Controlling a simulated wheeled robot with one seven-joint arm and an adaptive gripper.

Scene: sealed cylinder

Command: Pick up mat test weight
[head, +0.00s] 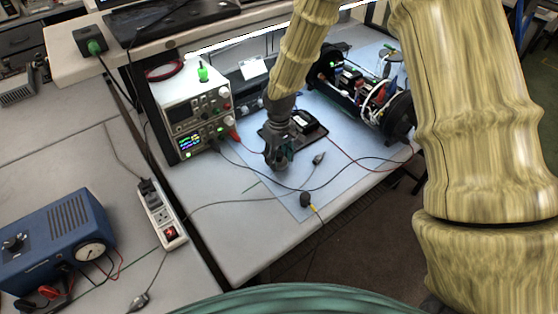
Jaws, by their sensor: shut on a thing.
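My gripper (278,152) points down over the light blue mat (240,190) on the workbench, left of the mat's middle. It is shut on a small grey thing at its fingertips, which I take to be the mat test weight (281,167). The fingers hide most of the weight. I cannot tell whether it touches the mat or is just above it.
A black tray (315,128) lies just behind my gripper. Stacked bench instruments (195,110) stand to the left, and an open cylinder with wiring (365,95) at the back right. A grey clip (319,158), a dark knob-like piece (305,200) and cables cross the mat.

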